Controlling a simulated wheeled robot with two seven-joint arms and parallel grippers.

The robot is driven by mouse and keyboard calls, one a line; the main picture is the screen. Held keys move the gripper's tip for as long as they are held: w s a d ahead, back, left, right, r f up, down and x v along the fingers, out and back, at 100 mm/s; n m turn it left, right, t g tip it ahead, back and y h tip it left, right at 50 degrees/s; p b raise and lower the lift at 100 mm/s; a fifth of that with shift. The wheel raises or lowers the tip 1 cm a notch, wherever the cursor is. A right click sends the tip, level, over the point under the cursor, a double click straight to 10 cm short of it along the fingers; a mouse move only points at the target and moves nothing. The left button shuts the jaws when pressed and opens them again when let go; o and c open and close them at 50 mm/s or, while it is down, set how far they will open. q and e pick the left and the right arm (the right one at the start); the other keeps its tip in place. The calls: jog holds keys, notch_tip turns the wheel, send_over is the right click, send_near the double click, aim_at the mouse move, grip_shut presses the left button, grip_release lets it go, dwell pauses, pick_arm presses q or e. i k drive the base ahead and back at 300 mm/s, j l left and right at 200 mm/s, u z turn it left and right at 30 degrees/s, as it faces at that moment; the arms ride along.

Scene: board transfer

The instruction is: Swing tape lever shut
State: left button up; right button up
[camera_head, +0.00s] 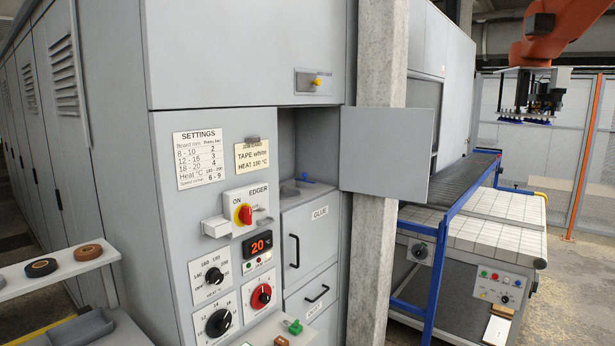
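No lever in view is labelled as the tape lever. A small blue-tipped part (306,178) shows on top of the glue unit, inside the open compartment (318,140); it may be the lever, but it is too small to tell how it stands. The compartment's grey door (400,150) stands swung open to the right, in front of the concrete pillar. A yellow-tipped latch (316,82) sits on the closed panel above. Neither of my grippers is in view.
Tape rolls (41,267) lie on a white shelf (20,283) at left. The edger's control panel (215,230) has a red-yellow switch, dials and a display reading 20. The glue drawer (312,245) is shut. A roller conveyor (470,185) and an orange robot arm (555,30) are at right.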

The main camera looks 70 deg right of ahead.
aim_at(305, 175)
jog(key=z, duration=0.85)
